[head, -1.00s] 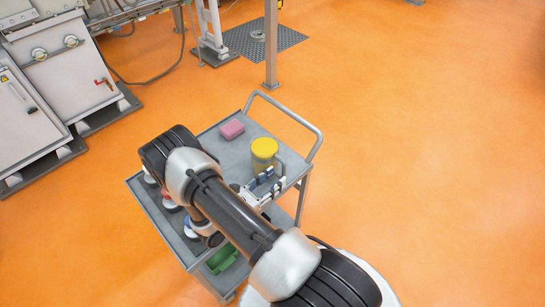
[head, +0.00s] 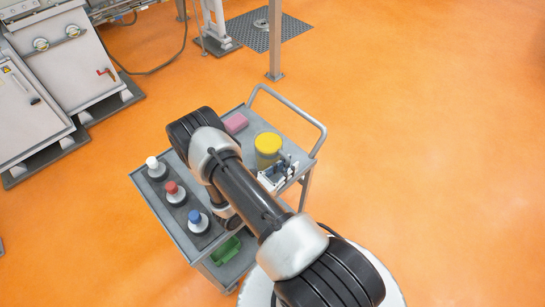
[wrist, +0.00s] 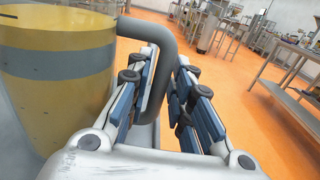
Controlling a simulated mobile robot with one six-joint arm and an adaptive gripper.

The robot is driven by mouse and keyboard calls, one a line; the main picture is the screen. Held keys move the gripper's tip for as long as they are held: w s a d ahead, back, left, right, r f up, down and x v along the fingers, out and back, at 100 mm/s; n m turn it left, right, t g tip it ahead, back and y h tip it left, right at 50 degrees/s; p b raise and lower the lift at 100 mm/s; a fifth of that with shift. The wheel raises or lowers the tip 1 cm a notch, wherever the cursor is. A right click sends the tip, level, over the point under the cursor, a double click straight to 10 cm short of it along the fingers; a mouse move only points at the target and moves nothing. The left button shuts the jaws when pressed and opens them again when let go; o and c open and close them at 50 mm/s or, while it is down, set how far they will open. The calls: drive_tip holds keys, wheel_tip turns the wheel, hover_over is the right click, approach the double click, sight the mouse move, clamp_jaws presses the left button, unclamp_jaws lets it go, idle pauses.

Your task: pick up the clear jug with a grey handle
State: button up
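The jug stands on the trolley's top shelf, near its right edge; its top looks bright yellow in the head view (head: 268,146). In the wrist view the jug (wrist: 62,75) fills the left side, see-through with yellow inside. Its grey handle (wrist: 163,50) bends out to the right and drops between my fingers. My gripper (wrist: 167,85) is open around the handle, one finger on each side, with a gap showing on the right. In the head view my gripper (head: 278,176) is beside the jug, and my arm hides part of the shelf.
The grey trolley (head: 240,262) also bears a pink block (head: 235,123) and bottles with white (head: 152,162), red (head: 171,187) and blue (head: 195,216) caps. A green item (head: 225,250) lies lower down. The trolley's push rail (head: 300,113) rises behind the jug. Orange floor is clear to the right.

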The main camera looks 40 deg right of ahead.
clamp_jaws()
idle(0.8)
